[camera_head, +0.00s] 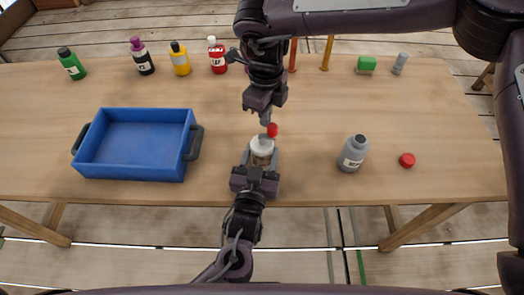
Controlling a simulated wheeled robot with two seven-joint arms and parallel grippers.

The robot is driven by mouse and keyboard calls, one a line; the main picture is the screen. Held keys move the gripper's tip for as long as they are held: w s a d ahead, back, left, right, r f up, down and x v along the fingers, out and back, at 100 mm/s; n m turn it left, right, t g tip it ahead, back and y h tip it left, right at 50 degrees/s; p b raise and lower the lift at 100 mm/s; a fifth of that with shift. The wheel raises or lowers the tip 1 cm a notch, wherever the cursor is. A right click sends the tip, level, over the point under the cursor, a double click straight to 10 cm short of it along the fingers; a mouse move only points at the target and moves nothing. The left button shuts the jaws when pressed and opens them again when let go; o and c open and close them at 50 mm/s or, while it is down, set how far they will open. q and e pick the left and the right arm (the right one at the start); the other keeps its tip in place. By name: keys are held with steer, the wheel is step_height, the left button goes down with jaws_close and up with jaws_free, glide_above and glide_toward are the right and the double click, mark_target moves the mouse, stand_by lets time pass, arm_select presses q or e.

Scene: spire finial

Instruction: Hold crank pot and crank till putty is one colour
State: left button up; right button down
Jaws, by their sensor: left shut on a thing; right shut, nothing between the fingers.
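The crank pot (262,147) stands on the table near its front edge, in the middle. It has a pale, whitish top, and a red knob (272,130) shows just behind it. My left gripper (258,165) comes from the front edge and is shut on the pot's near side. My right gripper (265,118) hangs from above, just behind the pot, shut and empty, with its tips close to the red knob. I cannot tell whether they touch it. The putty's colour inside the pot cannot be made out.
A blue tray (188,150) with dark handles is to the left. A grey bottle (353,153) and a red cap (407,160) are to the right. Several coloured bottles (180,58) line the back left. A green block (366,64) and a small grey bottle (400,63) stand at the back right.

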mark_target(274, 125)
steer(key=shift+s, duration=0.1)
steer(key=shift+s+d, duration=0.2)
steer(key=shift+s, duration=0.2)
steer(key=shift+s+d, duration=0.5)
stand_by(0.8)
steer(key=shift+s+d, duration=0.15)
steer(key=shift+s, duration=0.25)
stand_by(0.5)
steer(key=shift+s+d, duration=0.1)
steer(key=shift+s, duration=0.9)
stand_by(0.5)
steer(key=shift+s+a, duration=0.25)
steer(key=shift+a, duration=0.2)
stand_by(0.5)
